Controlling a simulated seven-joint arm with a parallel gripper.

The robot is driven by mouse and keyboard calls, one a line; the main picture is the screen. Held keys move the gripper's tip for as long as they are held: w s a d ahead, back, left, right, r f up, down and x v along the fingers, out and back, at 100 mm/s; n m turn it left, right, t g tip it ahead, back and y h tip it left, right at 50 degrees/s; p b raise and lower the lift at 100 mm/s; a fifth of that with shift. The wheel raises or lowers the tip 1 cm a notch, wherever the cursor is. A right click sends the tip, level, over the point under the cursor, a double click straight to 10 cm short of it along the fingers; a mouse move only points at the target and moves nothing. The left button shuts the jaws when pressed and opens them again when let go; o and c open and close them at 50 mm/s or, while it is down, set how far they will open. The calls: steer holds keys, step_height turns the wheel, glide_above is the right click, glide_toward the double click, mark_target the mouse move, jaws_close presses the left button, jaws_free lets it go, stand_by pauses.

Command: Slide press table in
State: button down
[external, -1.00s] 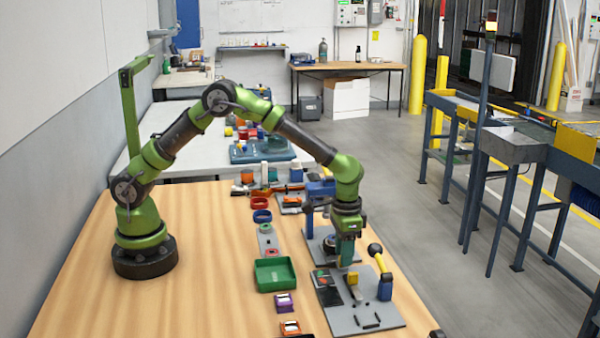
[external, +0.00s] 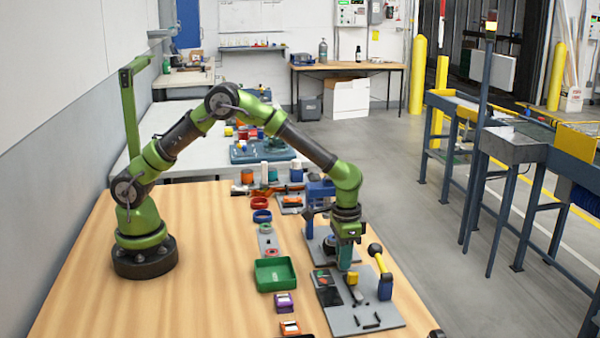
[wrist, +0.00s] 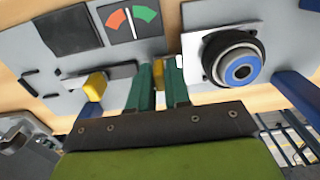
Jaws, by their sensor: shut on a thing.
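The blue press (external: 321,188) stands on a grey base plate toward the far side of the bench. Its table shows in the wrist view as a black round piece with a blue centre (wrist: 238,70), on a light plate right of my fingers. My gripper (external: 345,264) points down just in front of the press. In the wrist view my green fingers (wrist: 159,84) are shut on a small part beside the round piece, seemingly the press table's yellowish handle. The fingers hide most of the grip. I cannot tell how far in the table sits.
A grey fixture plate (external: 372,323) lies nearer the camera, with a red-green gauge (wrist: 132,20), a yellow block (wrist: 95,85) and a yellow-and-blue lever (external: 384,283). A green tray (external: 273,274) is to the left. Bare wood lies further left.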

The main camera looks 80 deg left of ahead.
steer(key=a, duration=0.4)
steer(key=shift+a, duration=0.4)
steer(key=c, duration=1.2)
jaws_free()
steer(key=shift+o, duration=0.2)
step_height(320, 180, up, 17)
